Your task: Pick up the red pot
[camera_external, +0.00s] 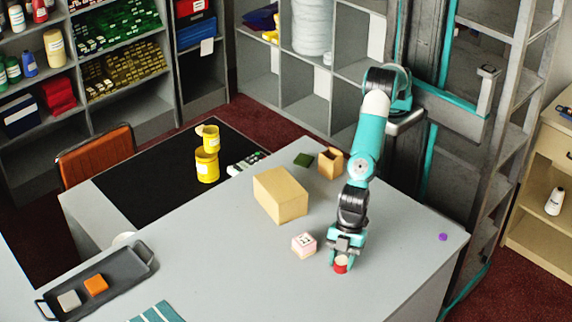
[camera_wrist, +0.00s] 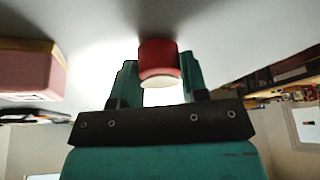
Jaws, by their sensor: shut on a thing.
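The red pot (camera_external: 341,265) is at the front part of the grey counter, right under my gripper (camera_external: 346,258). In the wrist view the red pot (camera_wrist: 159,60) sits between the two teal fingers of my gripper (camera_wrist: 160,78), with a pale round end showing. The fingers are shut on its sides. I cannot tell whether the pot touches the counter or is just clear of it.
A pink-and-white cube (camera_external: 304,245) stands close to the left of my gripper. A tan box (camera_external: 280,195) and a small open wooden box (camera_external: 331,162) stand behind. A purple piece (camera_external: 443,237) lies right. A dark tray (camera_external: 125,270) is far left.

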